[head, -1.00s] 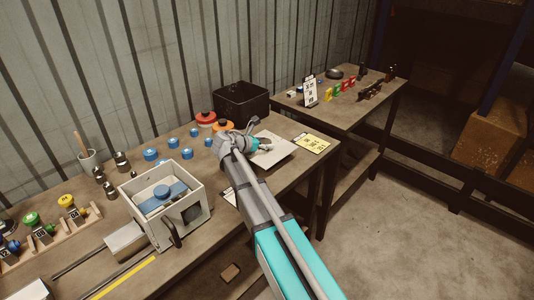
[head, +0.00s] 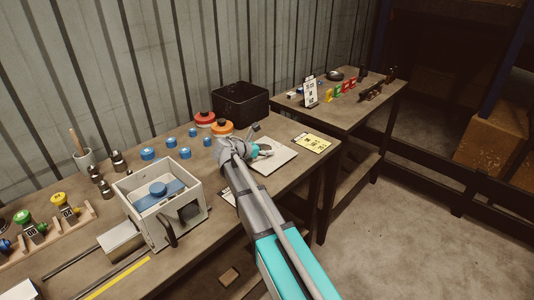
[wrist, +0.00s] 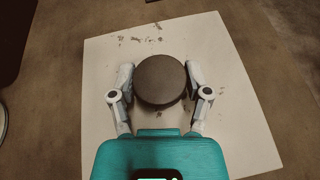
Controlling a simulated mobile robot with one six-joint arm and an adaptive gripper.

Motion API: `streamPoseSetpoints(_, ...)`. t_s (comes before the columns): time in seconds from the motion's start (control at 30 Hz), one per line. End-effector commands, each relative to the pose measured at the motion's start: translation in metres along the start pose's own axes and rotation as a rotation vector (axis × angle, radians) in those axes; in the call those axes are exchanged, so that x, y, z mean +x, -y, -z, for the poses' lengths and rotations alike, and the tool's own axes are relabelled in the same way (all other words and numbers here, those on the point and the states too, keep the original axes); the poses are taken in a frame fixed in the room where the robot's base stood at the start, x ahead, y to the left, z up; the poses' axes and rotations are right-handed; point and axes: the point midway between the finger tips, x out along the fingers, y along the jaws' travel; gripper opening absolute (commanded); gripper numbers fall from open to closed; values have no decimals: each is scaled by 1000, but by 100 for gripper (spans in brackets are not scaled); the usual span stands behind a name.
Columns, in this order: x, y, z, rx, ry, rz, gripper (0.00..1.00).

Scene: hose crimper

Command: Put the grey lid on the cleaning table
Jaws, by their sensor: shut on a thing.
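The grey lid (wrist: 160,80) is a dark round disc in the wrist view. It sits between the two fingers of my gripper (wrist: 159,88), which is shut on it, above or on a stained white sheet (wrist: 230,120). I cannot tell if the lid touches the sheet. In the head view my gripper (head: 262,150) is over that sheet at the right end of the near workbench (head: 285,190), and the lid is mostly hidden. A second table (head: 345,118) stands at the back right; no label shows whether it is the cleaning table.
A black box (head: 240,104), red and orange round parts, and several blue caps stand behind my arm. A yellow sheet (head: 312,143) lies right of the white one. The second table holds a sign (head: 310,91), a dark dish (head: 335,75) and coloured cards. Open floor lies at right.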

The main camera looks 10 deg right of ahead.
Motion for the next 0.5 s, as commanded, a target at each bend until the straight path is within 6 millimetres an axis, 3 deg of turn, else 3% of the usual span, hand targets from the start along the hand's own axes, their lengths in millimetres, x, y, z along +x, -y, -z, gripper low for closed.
streamPoseSetpoints(0.47, 1, 0, 4, 0, 1, 0, 3)
streamPoseSetpoints(0.5, 1, 0, 4, 0, 0, 0, 67)
